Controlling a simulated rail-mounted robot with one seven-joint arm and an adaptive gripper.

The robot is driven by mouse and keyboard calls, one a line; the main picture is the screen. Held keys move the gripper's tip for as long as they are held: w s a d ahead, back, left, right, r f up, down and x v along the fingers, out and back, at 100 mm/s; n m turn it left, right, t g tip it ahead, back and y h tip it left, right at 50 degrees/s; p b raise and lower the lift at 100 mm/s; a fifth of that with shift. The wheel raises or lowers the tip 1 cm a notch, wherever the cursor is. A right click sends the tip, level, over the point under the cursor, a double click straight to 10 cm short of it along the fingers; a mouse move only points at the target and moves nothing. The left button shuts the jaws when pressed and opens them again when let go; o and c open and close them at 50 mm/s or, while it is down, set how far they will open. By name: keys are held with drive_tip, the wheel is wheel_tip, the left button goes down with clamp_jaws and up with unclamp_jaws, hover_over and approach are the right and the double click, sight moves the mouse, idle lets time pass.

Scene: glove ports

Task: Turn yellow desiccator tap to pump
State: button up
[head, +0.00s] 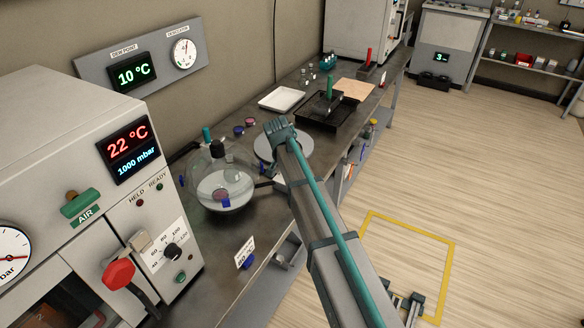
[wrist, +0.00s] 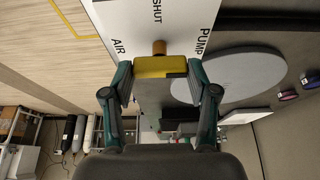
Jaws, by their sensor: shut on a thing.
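The yellow tap (wrist: 160,66) shows in the wrist view as a short bar, with a brass stem (wrist: 159,47) behind it. A white plate (wrist: 143,22) beyond it reads AIR at the left, SHUT at the top middle and PUMP at the right. My gripper (wrist: 160,78) is shut on the tap, one finger at each end of the bar. I cannot tell which word the tap points to. In the head view my arm hides the tap and the fingers. The glass desiccator (head: 240,184) stands on the bench left of my arm.
A grey round disc (head: 266,145) lies behind my arm; it also shows right of the tap in the wrist view (wrist: 245,76). A white tray (head: 282,99) and a black tray (head: 318,118) stand farther back. A grey cabinet (head: 60,130) fills the left.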

idle(0.3)
drive_tip(key=o, duration=1.1)
drive_tip(key=shift+o, duration=0.2)
drive_tip(key=shift+r, duration=0.1)
drive_tip(key=v, duration=1.2)
drive_tip(key=shift+w, duration=0.1)
